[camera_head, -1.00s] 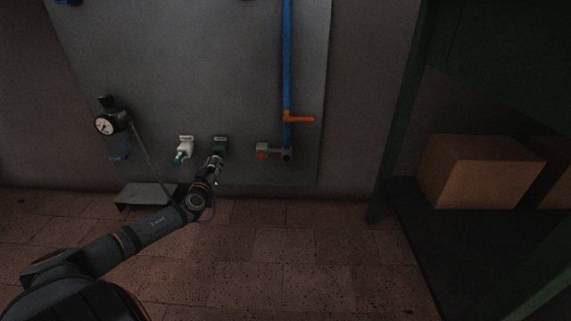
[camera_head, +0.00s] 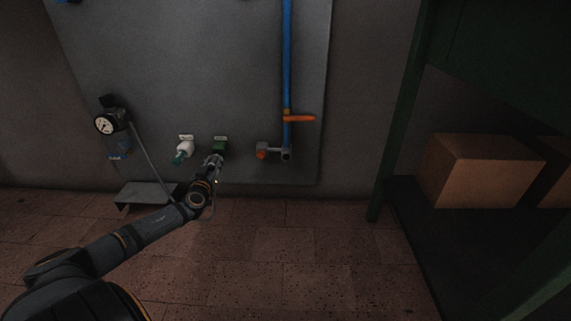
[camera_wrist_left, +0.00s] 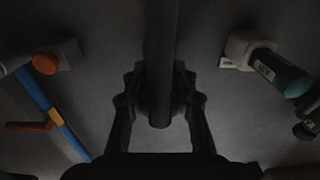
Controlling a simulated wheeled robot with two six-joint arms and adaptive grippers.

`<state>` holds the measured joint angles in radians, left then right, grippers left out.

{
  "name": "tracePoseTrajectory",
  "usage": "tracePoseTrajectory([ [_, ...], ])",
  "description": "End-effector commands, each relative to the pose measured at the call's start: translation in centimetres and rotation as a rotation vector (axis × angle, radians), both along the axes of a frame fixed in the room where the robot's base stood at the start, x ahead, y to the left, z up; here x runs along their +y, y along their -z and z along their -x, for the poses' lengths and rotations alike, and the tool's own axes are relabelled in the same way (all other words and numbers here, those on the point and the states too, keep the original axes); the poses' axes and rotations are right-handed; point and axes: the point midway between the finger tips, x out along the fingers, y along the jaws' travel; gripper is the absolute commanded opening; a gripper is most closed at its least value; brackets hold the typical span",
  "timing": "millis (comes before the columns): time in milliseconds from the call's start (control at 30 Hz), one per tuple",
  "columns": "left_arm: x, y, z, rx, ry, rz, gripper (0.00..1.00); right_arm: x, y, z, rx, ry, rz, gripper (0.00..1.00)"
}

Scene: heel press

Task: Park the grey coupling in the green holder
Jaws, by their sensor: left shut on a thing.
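The green holder (camera_head: 220,146) is on the grey wall panel, just right of a white holder (camera_head: 186,141) that carries a teal-ended piece (camera_head: 180,157). My left gripper (camera_head: 214,161) is right in front of and just below the green holder. In the left wrist view the gripper (camera_wrist_left: 160,100) is shut on the grey coupling (camera_wrist_left: 160,108), a dark cylinder between the fingers. The white holder with the teal piece (camera_wrist_left: 284,76) shows at right there. My right gripper is not in view.
A blue pipe (camera_head: 287,60) with an orange lever (camera_head: 299,118) and an orange-capped fitting (camera_head: 262,153) are right of the holders. A gauge (camera_head: 105,124) is at the left. A low metal step (camera_head: 147,193) stands below. A shelf with boxes (camera_head: 480,170) is far right.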

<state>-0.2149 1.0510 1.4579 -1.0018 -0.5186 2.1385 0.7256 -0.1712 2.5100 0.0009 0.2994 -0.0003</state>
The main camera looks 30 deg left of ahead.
Motion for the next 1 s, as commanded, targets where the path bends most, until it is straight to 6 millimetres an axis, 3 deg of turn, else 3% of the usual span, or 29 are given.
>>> tracePoseTrajectory([
  [1000, 1.1, 0.0, -1.8, -0.002, -0.001, 0.001, 0.00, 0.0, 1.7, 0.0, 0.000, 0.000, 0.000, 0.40],
])
